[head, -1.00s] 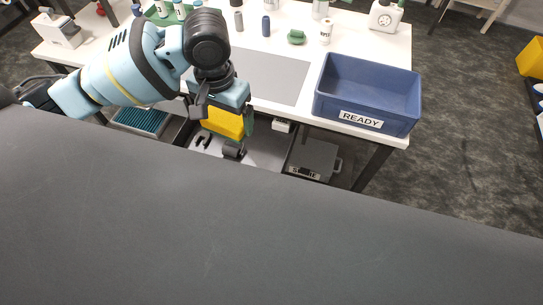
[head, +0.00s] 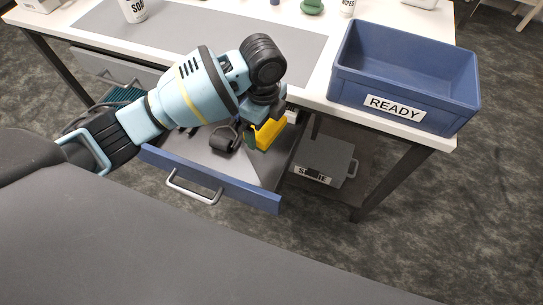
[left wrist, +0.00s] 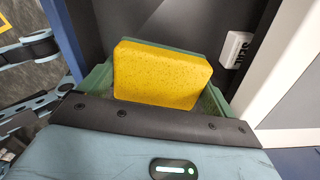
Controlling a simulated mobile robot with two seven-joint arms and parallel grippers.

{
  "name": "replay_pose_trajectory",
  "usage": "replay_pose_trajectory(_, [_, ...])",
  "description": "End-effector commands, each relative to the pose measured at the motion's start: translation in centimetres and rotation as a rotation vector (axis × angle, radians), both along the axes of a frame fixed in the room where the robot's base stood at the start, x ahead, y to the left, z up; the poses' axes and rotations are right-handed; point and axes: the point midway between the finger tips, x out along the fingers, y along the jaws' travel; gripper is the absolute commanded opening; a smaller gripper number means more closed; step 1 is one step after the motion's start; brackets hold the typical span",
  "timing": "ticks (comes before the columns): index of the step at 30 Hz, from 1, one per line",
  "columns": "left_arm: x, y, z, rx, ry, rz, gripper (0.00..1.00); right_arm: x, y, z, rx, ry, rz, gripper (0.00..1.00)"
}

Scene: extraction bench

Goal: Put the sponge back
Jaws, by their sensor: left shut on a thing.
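My left gripper (head: 262,130) is shut on a yellow sponge (head: 270,133), holding it over the right part of an open drawer (head: 212,178) under the bench. The drawer has a blue front with a silver handle. In the left wrist view the speckled sponge (left wrist: 160,75) sits upright between the green finger pads. Whether the sponge touches the drawer floor, I cannot tell. My right gripper is not in view.
A black object (head: 224,138) lies in the drawer, left of the sponge. A blue bin marked READY (head: 395,108) stands on the bench's right end. A grey labelled box (head: 322,161) sits on the lower shelf. A white soap container (head: 133,10) stands at the back left.

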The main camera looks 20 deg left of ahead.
Motion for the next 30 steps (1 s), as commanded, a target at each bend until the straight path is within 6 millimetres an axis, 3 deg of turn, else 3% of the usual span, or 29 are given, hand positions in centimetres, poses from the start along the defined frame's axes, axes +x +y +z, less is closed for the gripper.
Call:
replay_pose_trajectory(3, [0.9, -0.4, -1.3, -0.002, 0.002, -0.11, 0.69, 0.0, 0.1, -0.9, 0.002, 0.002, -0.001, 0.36])
replay_pose_trajectory(9, [1.5, -0.5, -1.6, -0.001, -0.001, -0.194, 0.69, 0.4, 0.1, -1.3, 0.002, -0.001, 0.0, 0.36])
replay_pose_trajectory(15, [1.5, -0.5, -1.9, 0.0, 0.0, -0.199, 0.69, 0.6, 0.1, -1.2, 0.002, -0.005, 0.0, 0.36])
replay_pose_trajectory(24, [1.4, -0.5, -6.1, 0.001, 0.003, -0.196, 0.69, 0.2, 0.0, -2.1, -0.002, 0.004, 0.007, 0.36])
replay_pose_trajectory(30, [1.5, -0.5, -6.7, 0.0, -0.001, -0.198, 0.69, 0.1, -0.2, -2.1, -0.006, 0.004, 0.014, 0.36])
